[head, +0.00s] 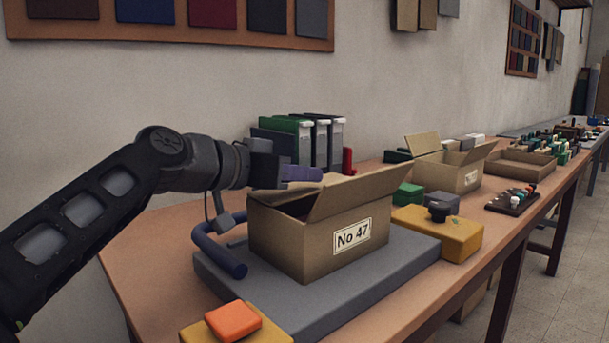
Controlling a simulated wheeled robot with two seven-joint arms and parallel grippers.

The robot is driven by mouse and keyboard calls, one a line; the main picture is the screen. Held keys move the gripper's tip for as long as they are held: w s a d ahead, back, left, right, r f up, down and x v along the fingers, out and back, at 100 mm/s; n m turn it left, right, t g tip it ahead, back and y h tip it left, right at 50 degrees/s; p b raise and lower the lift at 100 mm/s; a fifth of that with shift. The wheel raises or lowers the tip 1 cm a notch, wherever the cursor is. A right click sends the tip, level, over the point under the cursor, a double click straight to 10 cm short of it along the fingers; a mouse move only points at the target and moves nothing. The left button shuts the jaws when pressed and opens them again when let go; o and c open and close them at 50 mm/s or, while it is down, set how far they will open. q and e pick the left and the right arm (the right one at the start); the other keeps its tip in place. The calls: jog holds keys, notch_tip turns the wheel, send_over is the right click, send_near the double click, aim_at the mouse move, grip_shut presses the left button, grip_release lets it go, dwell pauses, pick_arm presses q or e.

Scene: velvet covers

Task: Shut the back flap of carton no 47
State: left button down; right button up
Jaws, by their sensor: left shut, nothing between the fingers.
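The brown carton no 47 (277,238) stands upright on a grey platform, its "No 47" label facing the right front. Its label-side flap (358,190) stands up and leans outward. The back flap (268,196) shows only as a narrow strip at the far side, under my gripper; its exact angle is hard to tell. A dark gap into the carton shows between the flaps. My left gripper (304,174) is shut and empty, reaching in from the left just above the back flap. I cannot tell whether it touches it. My right gripper is not in view.
The grey platform (380,278) has a blue bent bar (215,254) at its left. Binders (300,140) stand behind; another open carton (450,168) stands farther right.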

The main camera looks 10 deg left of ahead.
aim_at(306, 192)
pick_arm(q)
notch_tip(306, 192, up, 4)
jog(key=shift+f+p, duration=0.2)
jog(key=shift+p, duration=1.05)
jog(key=shift+s+a+f+b, duration=0.1)
jog(key=shift+s+a+b, duration=0.3)
jog(key=shift+s+a, duration=0.35)
jog(key=v, duration=0.8)
jog(key=shift+d, duration=0.2)
jog(key=shift+s+f, duration=0.15)
